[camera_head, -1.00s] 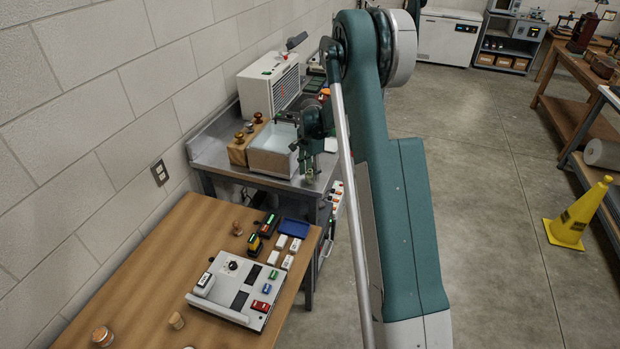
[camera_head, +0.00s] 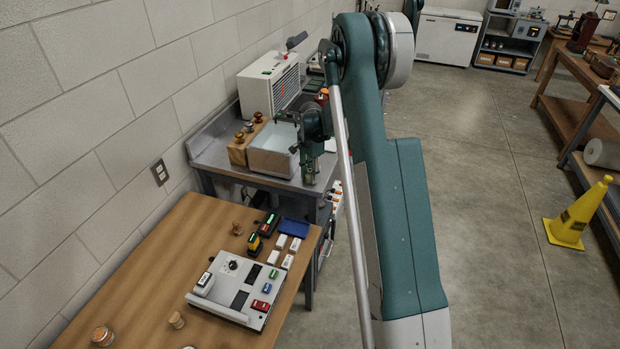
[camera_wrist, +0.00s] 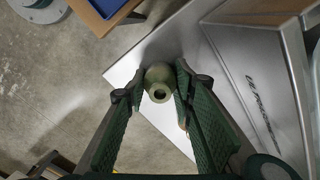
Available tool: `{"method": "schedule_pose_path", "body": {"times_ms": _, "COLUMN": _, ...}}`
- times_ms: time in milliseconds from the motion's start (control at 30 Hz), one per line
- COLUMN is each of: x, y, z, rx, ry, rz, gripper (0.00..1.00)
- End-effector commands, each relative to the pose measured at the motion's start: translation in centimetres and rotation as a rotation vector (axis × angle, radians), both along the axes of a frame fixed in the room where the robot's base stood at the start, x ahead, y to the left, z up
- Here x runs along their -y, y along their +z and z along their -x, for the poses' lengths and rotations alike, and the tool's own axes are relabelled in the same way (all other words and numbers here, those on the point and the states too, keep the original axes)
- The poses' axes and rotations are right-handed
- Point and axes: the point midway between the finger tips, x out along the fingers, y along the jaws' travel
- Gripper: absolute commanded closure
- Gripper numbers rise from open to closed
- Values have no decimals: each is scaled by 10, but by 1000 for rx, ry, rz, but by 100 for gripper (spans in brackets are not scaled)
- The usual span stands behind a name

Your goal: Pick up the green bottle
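The green bottle (camera_wrist: 158,75) is seen from above in the wrist view, with its round dark mouth towards the camera. It stands upright near the edge of the grey metal bench (camera_wrist: 222,92). My gripper (camera_wrist: 160,90) is over it, with one green ridged finger on each side. The fingers look open around the bottle with narrow gaps; contact is not clear. In the head view my gripper (camera_head: 309,160) is low at the bench's front right corner and largely hides the bottle.
A white tub (camera_head: 270,163) and a wooden block with knobs (camera_head: 238,154) stand left of my gripper. A white box device (camera_head: 268,85) is behind. A wooden table (camera_head: 135,290) with a control panel (camera_head: 237,290) is in front.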

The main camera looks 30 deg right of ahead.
Motion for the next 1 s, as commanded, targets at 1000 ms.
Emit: {"method": "schedule_pose_path", "body": {"times_ms": 1000, "x": 0, "y": 74, "z": 0, "rx": 0, "ry": 0, "rz": 0, "gripper": 88}}
